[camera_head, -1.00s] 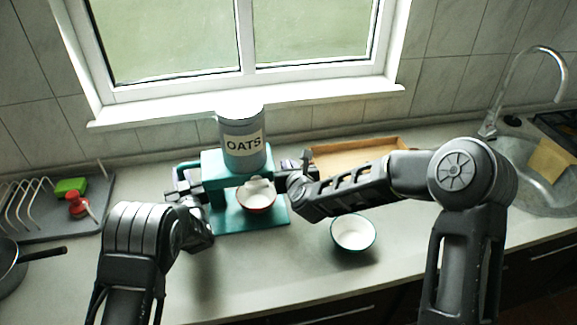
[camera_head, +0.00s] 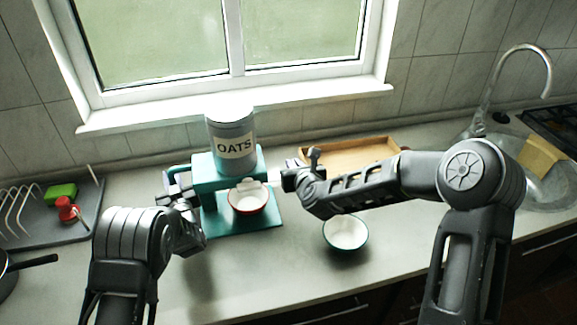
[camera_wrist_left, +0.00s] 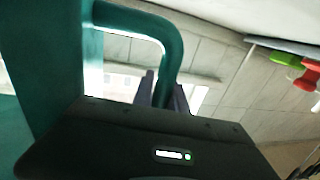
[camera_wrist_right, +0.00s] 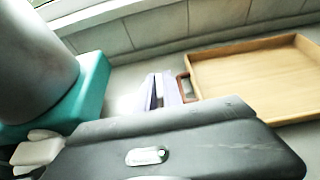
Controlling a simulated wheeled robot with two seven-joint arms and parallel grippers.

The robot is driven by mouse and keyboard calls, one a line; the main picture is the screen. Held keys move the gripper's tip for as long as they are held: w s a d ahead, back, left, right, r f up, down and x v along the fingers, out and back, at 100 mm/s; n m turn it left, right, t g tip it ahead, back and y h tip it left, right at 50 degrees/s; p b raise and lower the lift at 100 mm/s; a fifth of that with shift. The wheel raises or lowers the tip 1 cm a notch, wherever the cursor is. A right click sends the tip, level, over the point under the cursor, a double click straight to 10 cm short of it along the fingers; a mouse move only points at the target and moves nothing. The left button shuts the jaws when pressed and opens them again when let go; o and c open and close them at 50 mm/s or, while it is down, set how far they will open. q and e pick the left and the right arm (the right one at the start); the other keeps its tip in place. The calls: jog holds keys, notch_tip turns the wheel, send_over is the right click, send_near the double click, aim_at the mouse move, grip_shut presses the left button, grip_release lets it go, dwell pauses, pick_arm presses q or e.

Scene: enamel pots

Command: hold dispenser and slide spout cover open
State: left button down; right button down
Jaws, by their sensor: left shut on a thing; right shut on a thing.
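The teal dispenser (camera_head: 210,184) stands on the counter with a grey OATS canister (camera_head: 231,136) on top. A red-rimmed white bowl (camera_head: 248,199) sits on its base under a white spout piece. My left gripper (camera_wrist_left: 160,92) is shut on the dispenser's teal handle (camera_wrist_left: 172,40), at the dispenser's left side in the head view. My right gripper (camera_wrist_right: 165,92) is at the dispenser's right side, a little apart from its body. It is shut on the spout cover, which is mostly hidden by the gripper; a pale strip shows between gripper and dispenser in the head view.
A wooden tray (camera_head: 352,153) lies behind my right arm. A second white bowl (camera_head: 345,233) with a dark rim stands in front of that arm. A grey drying rack (camera_head: 45,222) with green and red items is at the left; the sink (camera_head: 553,190) is at the right.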

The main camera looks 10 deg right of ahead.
jog(key=c, duration=1.5)
grip_release()
jog(key=shift+s+r, duration=0.1)
jog(key=v, duration=1.1)
jog(key=shift+s+a+r, duration=0.1)
jog(key=shift+s+r, duration=0.1)
jog(key=shift+s, duration=0.15)
pick_arm(q)
jog(key=c, duration=1.3)
grip_release()
jog(key=shift+o, duration=0.2)
jog(key=shift+s, duration=0.1)
